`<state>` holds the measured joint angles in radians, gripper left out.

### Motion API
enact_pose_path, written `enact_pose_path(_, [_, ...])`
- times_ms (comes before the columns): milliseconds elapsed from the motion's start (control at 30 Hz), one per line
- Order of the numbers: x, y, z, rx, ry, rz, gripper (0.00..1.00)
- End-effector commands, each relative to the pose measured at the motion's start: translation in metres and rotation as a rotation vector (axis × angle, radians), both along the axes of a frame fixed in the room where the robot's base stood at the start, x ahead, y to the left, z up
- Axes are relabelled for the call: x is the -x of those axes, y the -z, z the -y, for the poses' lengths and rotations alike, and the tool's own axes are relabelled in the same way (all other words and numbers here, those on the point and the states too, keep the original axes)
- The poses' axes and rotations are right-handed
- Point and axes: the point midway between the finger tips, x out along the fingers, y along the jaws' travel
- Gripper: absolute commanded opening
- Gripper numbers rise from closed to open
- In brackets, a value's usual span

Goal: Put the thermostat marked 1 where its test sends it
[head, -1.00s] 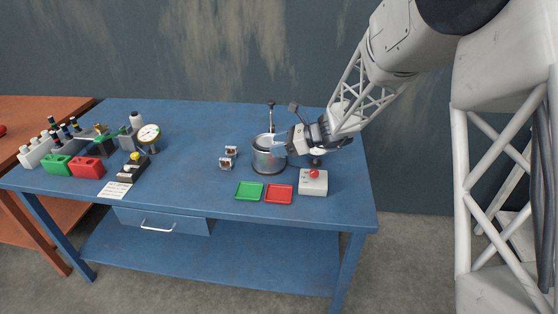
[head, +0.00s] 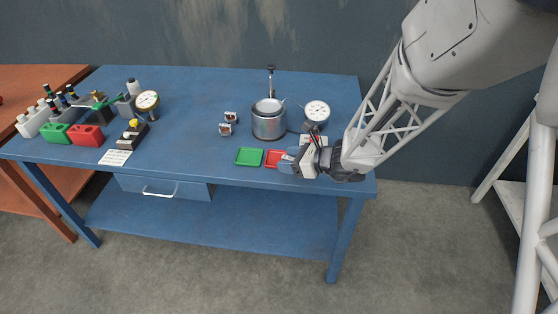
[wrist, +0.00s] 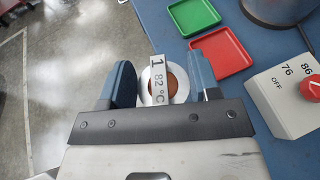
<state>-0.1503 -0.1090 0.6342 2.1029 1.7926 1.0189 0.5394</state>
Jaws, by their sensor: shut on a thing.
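My gripper (head: 291,161) is shut on the thermostat marked 1. In the wrist view the thermostat (wrist: 172,84) shows between the two fingers as a pale ring with a copper-coloured middle and a tag reading "1" and "82 °C". It is held near the table's front edge, in front of the red tray (wrist: 222,54). The green tray (head: 249,157) lies to the left of the red tray and also shows in the wrist view (wrist: 193,15). The metal pot (head: 268,122) stands behind the trays. In the head view my gripper hides the thermostat and part of the red tray.
A control box (wrist: 293,92) with a red knob and marks OFF, 76 and 86 stands right of the red tray. A dial gauge (head: 317,111) is beside the pot. Two small parts (head: 226,128) lie left of the pot. Bottles, coloured blocks and another gauge (head: 147,101) fill the left end.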

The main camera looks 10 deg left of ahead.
Motion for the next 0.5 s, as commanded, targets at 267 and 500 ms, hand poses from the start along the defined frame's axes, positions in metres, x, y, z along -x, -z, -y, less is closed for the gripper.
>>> enact_pose_path(267, [0.029, 0.018, 0.012, 0.015, 0.065, -0.006, 0.28])
enact_pose_path(500, [0.034, 0.022, 0.014, 0.018, 0.075, -0.009, 0.28])
